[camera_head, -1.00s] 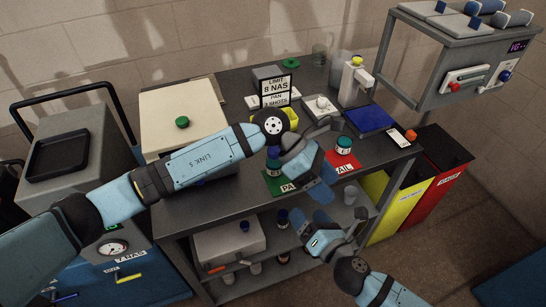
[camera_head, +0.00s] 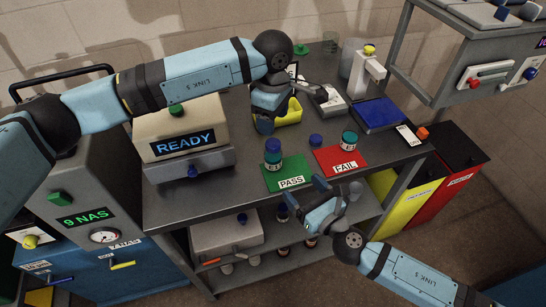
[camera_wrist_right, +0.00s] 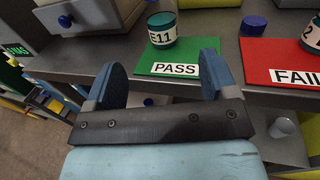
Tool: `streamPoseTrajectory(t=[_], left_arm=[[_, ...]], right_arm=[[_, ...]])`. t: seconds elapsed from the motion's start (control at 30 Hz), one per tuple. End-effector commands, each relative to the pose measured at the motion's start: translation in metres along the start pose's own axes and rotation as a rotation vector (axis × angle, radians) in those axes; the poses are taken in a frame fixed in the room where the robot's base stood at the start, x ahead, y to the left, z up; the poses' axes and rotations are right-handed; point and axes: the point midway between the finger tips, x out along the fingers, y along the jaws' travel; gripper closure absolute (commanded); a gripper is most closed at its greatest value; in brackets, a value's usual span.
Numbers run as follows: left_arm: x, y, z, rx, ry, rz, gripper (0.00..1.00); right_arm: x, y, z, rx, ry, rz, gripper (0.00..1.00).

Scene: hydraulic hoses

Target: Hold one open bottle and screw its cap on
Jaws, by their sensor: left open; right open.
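My left gripper (camera_head: 278,118) is open near the yellow tray, behind the PASS bottle. My right gripper (camera_head: 322,190) is open and empty at the table's front edge. In the right wrist view its fingers (camera_wrist_right: 162,85) frame the PASS mat.
A yellow tray (camera_head: 290,113) is behind the mats. A device reading READY (camera_head: 184,143) stands at the left. A blue pad (camera_head: 378,113) and a white dispenser (camera_head: 368,72) are at the back right. Yellow and red bins (camera_head: 455,183) stand right of the table.

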Motion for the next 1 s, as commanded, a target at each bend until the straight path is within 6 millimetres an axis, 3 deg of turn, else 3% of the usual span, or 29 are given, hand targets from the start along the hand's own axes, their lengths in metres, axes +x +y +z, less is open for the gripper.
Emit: streamPoseTrajectory(t=[0.17, 0.7, 1.0], left_arm=[[0.0, 0.0, 0.0, 0.0, -0.001, 0.0, 0.39], [0.0, 0.0, 0.0, 0.0, -0.002, 0.0, 0.39], [0.0, 0.0, 0.0, 0.0, -0.002, 0.0, 0.39]], right_arm=[[0.021, 0.0, 0.001, 0.001, -0.003, 0.0, 0.21], [0.119, 0.001, 0.0, 0.002, -0.001, 0.0, 0.21], [0.136, 0.0, 0.0, 0.001, 0.0, 0.0, 0.21]])
